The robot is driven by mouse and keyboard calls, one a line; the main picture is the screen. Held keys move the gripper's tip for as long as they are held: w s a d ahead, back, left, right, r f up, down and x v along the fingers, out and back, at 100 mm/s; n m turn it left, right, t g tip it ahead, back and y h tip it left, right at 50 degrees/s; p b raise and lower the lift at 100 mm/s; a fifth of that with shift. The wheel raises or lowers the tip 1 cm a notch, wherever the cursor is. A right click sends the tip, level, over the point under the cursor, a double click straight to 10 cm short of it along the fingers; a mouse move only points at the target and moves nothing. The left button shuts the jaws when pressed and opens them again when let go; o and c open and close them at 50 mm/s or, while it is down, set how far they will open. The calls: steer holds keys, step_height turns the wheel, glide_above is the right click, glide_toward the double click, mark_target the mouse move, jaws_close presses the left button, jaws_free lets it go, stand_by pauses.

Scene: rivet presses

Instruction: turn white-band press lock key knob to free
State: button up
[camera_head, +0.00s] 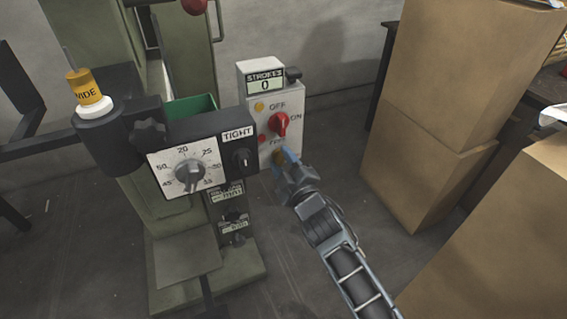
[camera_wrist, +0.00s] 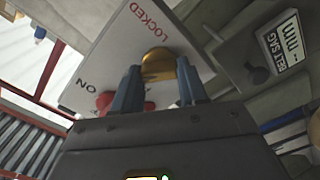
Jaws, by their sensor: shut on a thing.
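The lock key knob is a brass-yellow knob (camera_wrist: 158,62) low on the white control box (camera_head: 289,98) at the press's right side. In the wrist view, the word LOCKED is printed on the panel beside it. My gripper (camera_head: 286,156) is at the knob, and its two blue-grey fingers (camera_wrist: 157,80) are shut on it, one on each side. In the head view the fingers hide most of the knob, so I cannot tell which way it points. The press (camera_head: 182,235) carries a white band (camera_head: 97,108) under a yellow WIDE cap.
A red switch (camera_head: 279,123) with OFF and ON labels is just above the knob. A STROKES counter (camera_head: 265,85) reads 0. A dial box (camera_head: 187,172) with a TIGHT knob (camera_head: 242,159) stands close on the left. Cardboard boxes (camera_head: 440,110) stand to the right, with open floor between.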

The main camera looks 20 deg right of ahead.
steer(key=n, duration=0.6)
steer(key=shift+a+f+n, duration=0.1)
steer(key=shift+f+n, duration=0.05)
steer(key=shift+n, duration=0.15)
stand_by(0.5)
steer(key=o, duration=1.1)
steer(key=shift+c, duration=0.2)
steer(key=s, duration=0.7)
steer(key=shift+s, duration=0.4)
steer(key=shift+s, duration=0.1)
